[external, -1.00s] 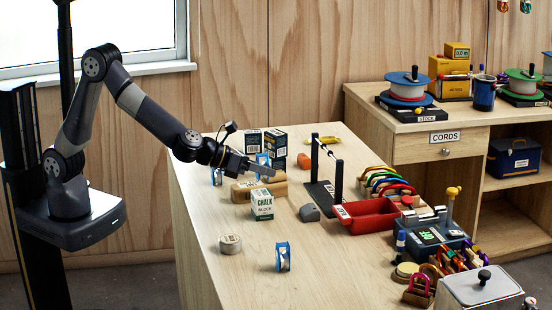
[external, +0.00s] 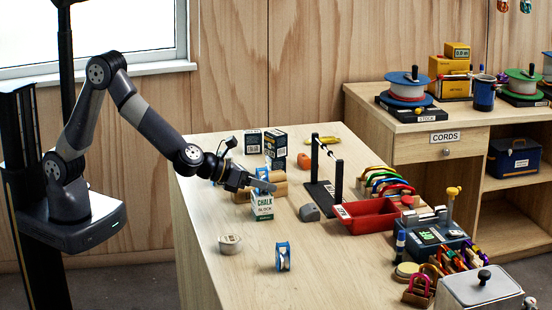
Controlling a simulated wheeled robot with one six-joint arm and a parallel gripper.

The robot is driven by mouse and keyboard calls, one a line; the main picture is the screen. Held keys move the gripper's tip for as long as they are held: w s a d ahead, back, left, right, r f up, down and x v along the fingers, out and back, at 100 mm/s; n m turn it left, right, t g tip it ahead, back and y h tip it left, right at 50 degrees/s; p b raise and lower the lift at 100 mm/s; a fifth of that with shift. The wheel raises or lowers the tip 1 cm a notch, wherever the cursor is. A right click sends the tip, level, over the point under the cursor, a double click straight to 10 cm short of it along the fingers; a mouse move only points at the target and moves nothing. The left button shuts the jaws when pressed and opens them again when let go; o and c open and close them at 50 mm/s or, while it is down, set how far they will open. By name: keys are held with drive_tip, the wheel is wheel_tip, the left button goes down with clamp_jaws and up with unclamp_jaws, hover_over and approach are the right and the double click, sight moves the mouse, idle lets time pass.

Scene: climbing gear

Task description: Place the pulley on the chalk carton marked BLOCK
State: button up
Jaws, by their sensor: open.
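The chalk carton marked BLOCK (external: 262,208), white and green, stands upright near the middle of the table. A small blue piece that looks like the pulley (external: 262,174) is directly above the carton's top, between or just behind my fingers. It appears to rest on the carton, but my fingers hide the contact. My gripper (external: 264,185) is open at that height, reaching in from the left.
A similar blue piece (external: 283,257) stands at the front, with a round tin (external: 230,244) to its left. Tan rolls (external: 242,194) lie behind the carton, and dark boxes (external: 275,142) stand further back. A black stand (external: 323,190) and red tray (external: 370,216) are to the right.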

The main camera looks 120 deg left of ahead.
drive_tip(key=shift+r, duration=0.1)
drive_tip(key=shift+r+p, duration=0.15)
drive_tip(key=shift+p, duration=0.15)
drive_tip(key=b+v, duration=0.1)
drive_tip(key=v, duration=1.1)
